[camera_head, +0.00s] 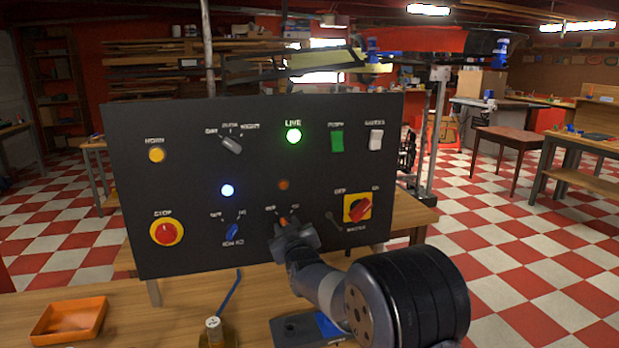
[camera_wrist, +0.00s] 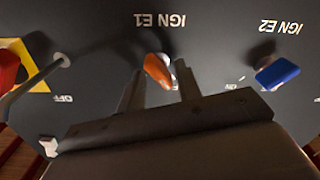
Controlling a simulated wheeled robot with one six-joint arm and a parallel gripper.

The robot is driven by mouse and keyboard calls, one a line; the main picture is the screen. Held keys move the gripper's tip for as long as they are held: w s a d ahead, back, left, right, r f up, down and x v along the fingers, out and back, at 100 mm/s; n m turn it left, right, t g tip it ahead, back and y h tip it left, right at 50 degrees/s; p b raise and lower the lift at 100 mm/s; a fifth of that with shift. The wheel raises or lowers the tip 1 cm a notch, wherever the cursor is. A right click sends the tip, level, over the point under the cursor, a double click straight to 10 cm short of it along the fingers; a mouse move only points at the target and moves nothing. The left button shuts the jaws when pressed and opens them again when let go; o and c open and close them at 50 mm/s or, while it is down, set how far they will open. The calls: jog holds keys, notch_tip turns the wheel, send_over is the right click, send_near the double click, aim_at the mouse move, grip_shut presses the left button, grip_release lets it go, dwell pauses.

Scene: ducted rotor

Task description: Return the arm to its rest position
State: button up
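My gripper (camera_head: 290,232) is at the lower middle of the black control panel (camera_head: 190,205), in front of the orange IGN E1 knob (camera_head: 284,220). In the wrist view, which shows the panel upside down, my gripper (camera_wrist: 160,90) has its two fingers apart. The orange knob (camera_wrist: 158,70) shows between and just beyond the fingertips, tilted, with gaps to both sides. My arm (camera_head: 325,285) reaches in from the lower right. Whether a finger touches the knob or panel cannot be told.
Beside the knob are the blue IGN E2 knob (camera_wrist: 277,72), a metal lever (camera_wrist: 35,85) and a red switch (camera_head: 360,208) on a yellow plate. The green LIVE lamp (camera_head: 293,136) is lit. An orange tray (camera_head: 70,320) lies at the lower left on the bench.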

jog(key=m+p, duration=0.3)
jog(key=p, duration=0.2)
jog(key=m+p, duration=0.4)
jog(key=p, duration=0.1)
jog(key=shift+d+r, duration=0.15)
jog(key=shift+r, duration=0.05)
jog(key=b+v, duration=0.2)
jog(key=v, duration=0.6)
jog(key=shift+f, duration=0.15)
